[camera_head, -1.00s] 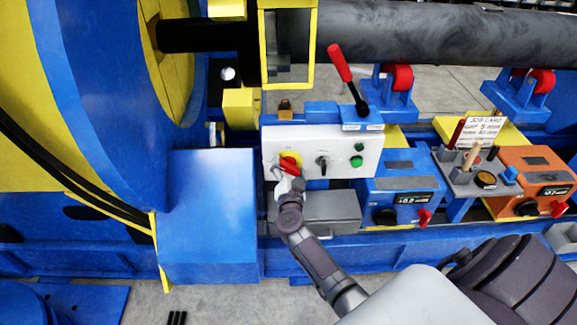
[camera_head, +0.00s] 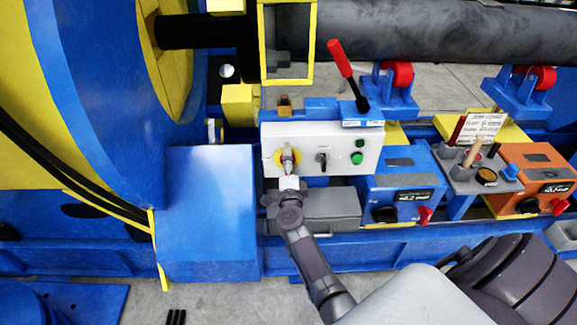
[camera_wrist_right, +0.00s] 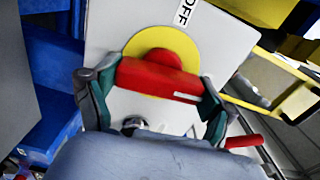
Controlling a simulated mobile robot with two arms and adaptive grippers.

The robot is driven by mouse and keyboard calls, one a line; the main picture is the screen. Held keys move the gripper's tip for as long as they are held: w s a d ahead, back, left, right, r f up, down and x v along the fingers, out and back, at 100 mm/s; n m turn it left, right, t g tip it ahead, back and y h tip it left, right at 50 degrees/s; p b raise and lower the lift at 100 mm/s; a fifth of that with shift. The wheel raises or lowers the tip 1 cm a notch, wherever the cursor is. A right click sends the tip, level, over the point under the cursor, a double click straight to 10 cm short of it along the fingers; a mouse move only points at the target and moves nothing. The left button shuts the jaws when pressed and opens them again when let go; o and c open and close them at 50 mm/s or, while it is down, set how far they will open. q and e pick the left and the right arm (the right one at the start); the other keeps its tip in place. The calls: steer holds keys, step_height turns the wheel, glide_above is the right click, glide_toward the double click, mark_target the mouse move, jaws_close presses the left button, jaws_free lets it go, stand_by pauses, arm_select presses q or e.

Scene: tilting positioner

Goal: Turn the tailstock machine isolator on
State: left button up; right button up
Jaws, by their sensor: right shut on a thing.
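The isolator is a red handle on a yellow disc (camera_head: 278,157) at the left of a white control panel (camera_head: 267,142). In the right wrist view the red handle (camera_wrist_right: 158,77) crosses in front of the yellow disc (camera_wrist_right: 178,40), with a white mark near its right end. I cannot tell the handle's exact setting. My left gripper is not in view.
Right of the isolator, the panel carries a black selector (camera_head: 322,159) and green buttons (camera_head: 357,158). A red-knobbed lever (camera_head: 341,60) rises above the panel. A grey box (camera_head: 335,208) is below. Blue (camera_head: 400,182) and orange (camera_head: 535,170) units stand further right.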

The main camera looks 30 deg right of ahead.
steer(key=shift+f+m, duration=0.15)
steer(key=shift+m, duration=0.45)
steer(key=o, duration=1)
steer(key=v, duration=0.7)
steer(key=shift+s, duration=0.3)
steer(key=shift+a, duration=0.1)
